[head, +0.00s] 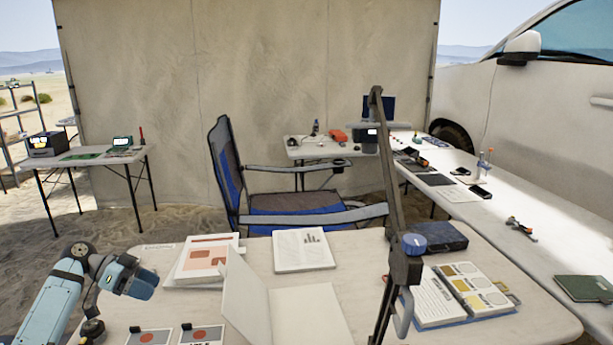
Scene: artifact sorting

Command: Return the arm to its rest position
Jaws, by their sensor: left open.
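My left arm comes in from the lower left, light blue with dark joints. Its left gripper (133,282) is over the left side of the near table (180,310), left of the papers. It is open, and I see nothing held in it; its fingertips are small and hard to make out. My right gripper is not in view.
The near table holds a document with red shapes (205,258), a chart page (303,250), an open blank book (305,312), cards with red dots (150,337), a colour-swatch binder (470,290) and a dark blue case (437,237). A tall dark jointed stand (390,180) rises there. A folding chair (290,200) stands behind.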

